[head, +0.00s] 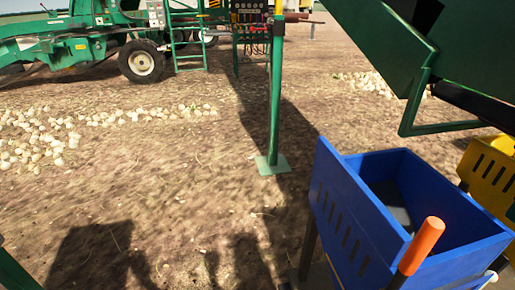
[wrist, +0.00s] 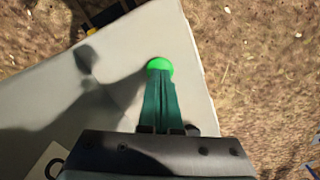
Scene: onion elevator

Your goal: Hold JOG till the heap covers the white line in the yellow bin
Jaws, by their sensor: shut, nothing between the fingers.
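My gripper (wrist: 160,78) shows only in the wrist view. Its dark green fingers are shut together with nothing between them, and their tips overlap the lower edge of a round, bright green button (wrist: 159,63). I cannot tell whether the button is pressed in, and no JOG lettering is readable. The button sits on a pale grey panel (wrist: 40,115). In the head view a slotted yellow bin (head: 489,170) shows at the right edge, mostly hidden behind a blue bin (head: 357,215). The yellow bin's inside, any heap and the white line are out of sight.
An orange-capped post (head: 420,248) stands at the blue bin's near side. A green conveyor frame (head: 452,45) hangs over the bins. A green post (head: 275,100) stands on the soil. Pale onions (head: 45,140) lie at left. Bare soil lies between.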

